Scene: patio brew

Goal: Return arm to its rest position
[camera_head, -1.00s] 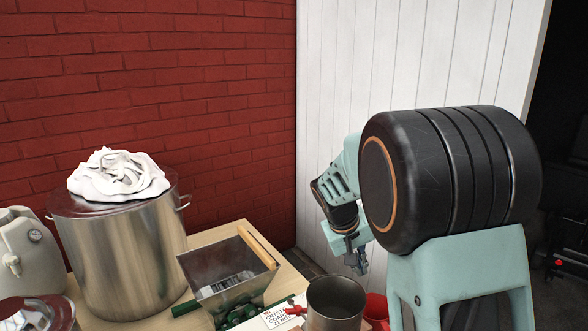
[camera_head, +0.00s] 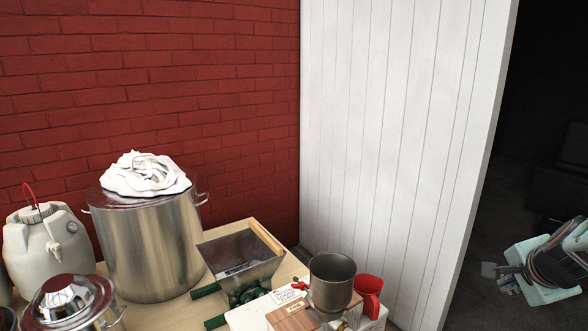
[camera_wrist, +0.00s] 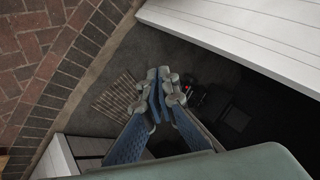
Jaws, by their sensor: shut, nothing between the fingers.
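My gripper (camera_wrist: 163,82) is shut and empty in the wrist view. Its two blue-sided fingers meet at the tips above a dark floor. In the head view my gripper (camera_head: 492,270) shows small at the right, beyond the end of the white panel wall and well apart from the table. Part of my pale teal arm is beside it and is cut off by the picture's right edge.
The table (camera_head: 183,310) holds a large steel pot (camera_head: 150,245) with a white cloth (camera_head: 145,174), a grey jug (camera_head: 47,245), a metal hopper (camera_head: 238,262), a steel cup (camera_head: 331,282) and a red pitcher (camera_head: 368,292). The white wall (camera_head: 400,120) stands behind. Dark floor is at right.

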